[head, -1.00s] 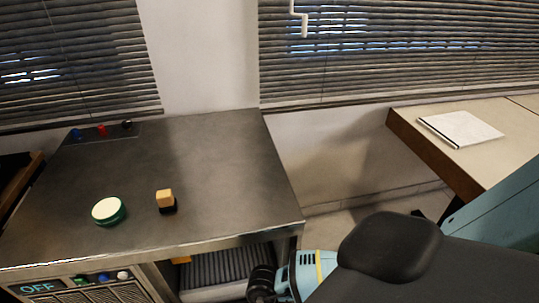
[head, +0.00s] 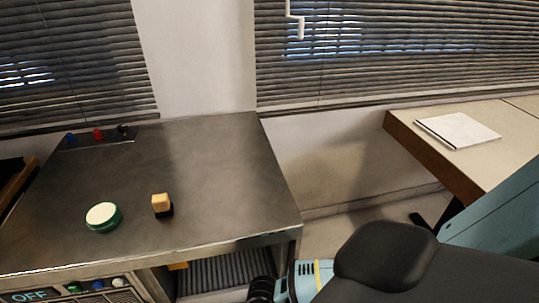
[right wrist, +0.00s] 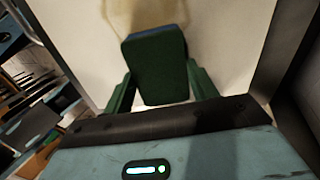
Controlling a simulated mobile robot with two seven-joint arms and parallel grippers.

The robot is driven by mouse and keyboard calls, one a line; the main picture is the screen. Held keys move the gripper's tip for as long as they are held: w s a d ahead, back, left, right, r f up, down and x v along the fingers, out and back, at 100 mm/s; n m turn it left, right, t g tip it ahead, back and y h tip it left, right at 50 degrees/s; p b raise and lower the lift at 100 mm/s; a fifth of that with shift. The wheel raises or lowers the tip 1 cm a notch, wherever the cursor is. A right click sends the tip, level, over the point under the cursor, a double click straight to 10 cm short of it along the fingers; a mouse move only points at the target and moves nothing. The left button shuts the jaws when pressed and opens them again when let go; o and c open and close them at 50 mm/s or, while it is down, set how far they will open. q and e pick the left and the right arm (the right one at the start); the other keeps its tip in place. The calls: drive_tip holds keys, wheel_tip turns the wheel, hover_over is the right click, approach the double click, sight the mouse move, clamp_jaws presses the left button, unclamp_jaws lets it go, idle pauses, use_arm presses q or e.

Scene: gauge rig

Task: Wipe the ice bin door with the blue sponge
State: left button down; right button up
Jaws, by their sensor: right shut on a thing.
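In the right wrist view my right gripper (right wrist: 160,88) is shut on the sponge (right wrist: 156,65), which shows a dark green face and a thin blue edge. Beyond the sponge is a pale, flat panel (right wrist: 225,45) with a tan smear (right wrist: 150,14) at the top; it looks like the ice bin door. The sponge overlaps the lower part of the smear. I cannot tell whether it touches the panel. In the head view my right arm comes in at the bottom right, and its gripper is hidden. My left gripper is not in view.
A steel counter (head: 225,160) carries a round green-and-white container (head: 103,216) and a small wood-topped block (head: 162,205). An open shelf (head: 225,272) lies below it. A pale table (head: 400,112) with a white pad (head: 458,131) stands at the right.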

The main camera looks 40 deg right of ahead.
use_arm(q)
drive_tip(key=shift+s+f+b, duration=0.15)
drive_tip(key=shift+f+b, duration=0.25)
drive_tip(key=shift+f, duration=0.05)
use_arm(e)
drive_tip(key=shift+x, duration=0.8)
drive_tip(key=shift+a, duration=0.1)
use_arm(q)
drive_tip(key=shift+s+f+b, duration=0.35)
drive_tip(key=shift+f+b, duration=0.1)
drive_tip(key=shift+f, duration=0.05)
use_arm(e)
drive_tip(key=shift+w+a, duration=0.45)
drive_tip(key=shift+a, duration=0.4)
drive_tip(key=shift+w+a, duration=0.45)
drive_tip(key=shift+a, duration=0.35)
drive_tip(key=shift+w+a, duration=0.2)
drive_tip(key=shift+a, duration=0.2)
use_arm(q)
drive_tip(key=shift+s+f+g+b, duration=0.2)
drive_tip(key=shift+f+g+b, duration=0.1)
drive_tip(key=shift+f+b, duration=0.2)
use_arm(e)
drive_tip(key=shift+w+a, duration=0.45)
drive_tip(key=shift+a, duration=0.2)
drive_tip(key=shift+w+a, duration=0.4)
drive_tip(key=shift+a, duration=0.2)
